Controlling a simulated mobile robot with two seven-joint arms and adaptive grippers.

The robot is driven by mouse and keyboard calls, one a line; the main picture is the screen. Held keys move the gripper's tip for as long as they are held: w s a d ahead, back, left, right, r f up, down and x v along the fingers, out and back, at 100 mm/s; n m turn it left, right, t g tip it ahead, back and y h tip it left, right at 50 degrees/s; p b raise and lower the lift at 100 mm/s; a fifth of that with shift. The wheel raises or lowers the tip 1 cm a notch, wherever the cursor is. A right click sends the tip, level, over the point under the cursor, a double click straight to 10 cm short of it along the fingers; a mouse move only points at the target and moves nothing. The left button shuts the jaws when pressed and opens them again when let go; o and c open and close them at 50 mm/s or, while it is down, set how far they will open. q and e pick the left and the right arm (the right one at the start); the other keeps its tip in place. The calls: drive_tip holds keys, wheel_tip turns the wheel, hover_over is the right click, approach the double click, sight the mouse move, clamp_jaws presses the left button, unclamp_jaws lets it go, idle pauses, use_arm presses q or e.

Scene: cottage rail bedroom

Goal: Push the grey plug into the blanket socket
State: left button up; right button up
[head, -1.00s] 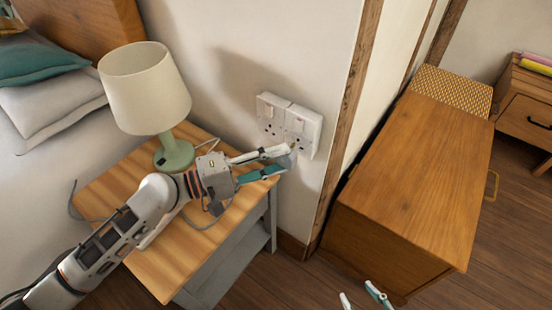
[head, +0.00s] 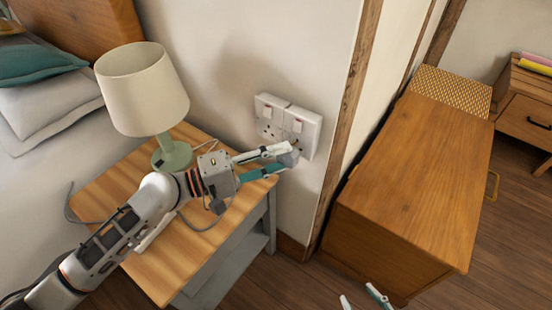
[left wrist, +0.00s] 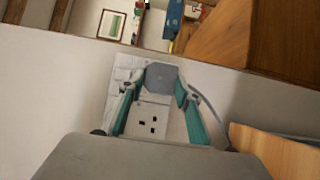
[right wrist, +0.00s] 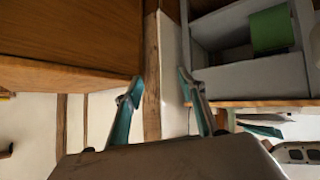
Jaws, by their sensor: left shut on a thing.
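The grey plug (head: 289,158) is held between the fingertips of my left gripper (head: 279,161), in front of the lower part of the right half of the white double wall socket (head: 308,124). In the left wrist view the plug (left wrist: 162,77) sits between the fingertips (left wrist: 158,92) and hides part of the socket plate. One set of holes shows on the socket (left wrist: 152,128) below it. I cannot tell whether the plug touches the plate, and its pins are hidden. No label marks the blanket socket. My right gripper (right wrist: 158,88) is open and empty.
A cream lamp (head: 145,90) stands on the wooden bedside table (head: 110,195) under my left arm. A grey cable (head: 205,222) lies on the tabletop. A wall post (head: 345,130) and a wooden cabinet (head: 415,180) are right of the socket. The bed is at left.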

use_arm(q)
drive_tip(key=shift+w+d+f+b, duration=0.1)
drive_tip(key=shift+w+d+b, duration=0.25)
drive_tip(key=shift+w+d, duration=0.6)
drive_tip(key=o, duration=1)
drive_tip(key=shift+w+a, duration=0.1)
drive_tip(key=shift+a, duration=0.05)
